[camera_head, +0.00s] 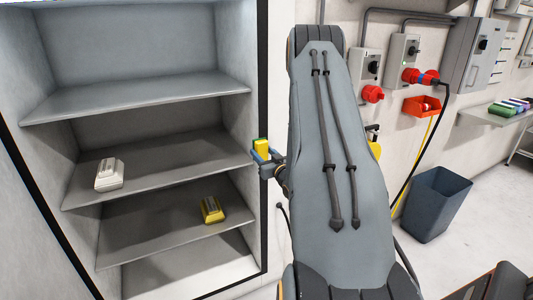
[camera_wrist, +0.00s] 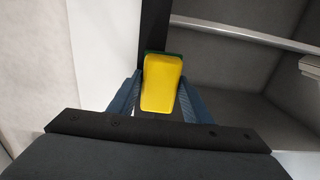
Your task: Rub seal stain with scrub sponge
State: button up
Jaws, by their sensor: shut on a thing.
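My gripper (camera_head: 264,160) is shut on the scrub sponge (camera_head: 262,149), a yellow block with a green side. In the wrist view the sponge (camera_wrist: 160,85) sits between the two blue fingers (camera_wrist: 159,98), its green edge at the far end. The black seal (camera_head: 262,60) runs down the right edge of the cabinet opening. It also shows as a dark strip in the wrist view (camera_wrist: 154,28), just beyond the sponge. I cannot tell whether the sponge touches the seal. I cannot make out a stain; part of the seal is hidden behind the sponge and gripper.
The open cabinet has grey shelves (camera_head: 150,95). A white carton (camera_head: 109,174) sits on one shelf and a yellow carton (camera_head: 212,210) lower down.

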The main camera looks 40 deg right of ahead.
jog(key=shift+w+a+r, duration=0.1)
jog(key=shift+w+r, duration=0.05)
jog(key=shift+p+v, duration=1)
jog(key=shift+v, duration=2.05)
jog(key=v, duration=0.3)
jog(key=shift+p, duration=0.4)
